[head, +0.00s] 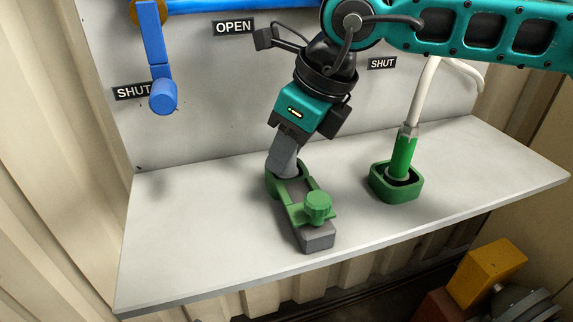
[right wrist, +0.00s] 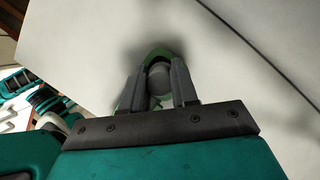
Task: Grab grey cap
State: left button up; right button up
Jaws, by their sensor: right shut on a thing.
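The grey cap (right wrist: 159,78) shows in the right wrist view as a round grey top between the two fingers. My right gripper (right wrist: 159,85) is shut on it, one finger on each side. In the head view the right gripper (head: 284,164) points down into the rear ring of a green holder (head: 274,186) on the bench. The cap is hidden there behind the fingers. The green ring also shows around the fingertips in the right wrist view (right wrist: 160,53). I cannot tell whether the cap has been lifted from its seat. My left gripper is not in view.
A green knob (head: 318,206) and a grey block (head: 317,239) are at the holder's front. A green cup (head: 384,191) with a green-handled hose tool (head: 402,158) stands to the right. A blue lever (head: 155,48) hangs at the back left. The bench (head: 190,230) is clear on the left.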

grip_shut()
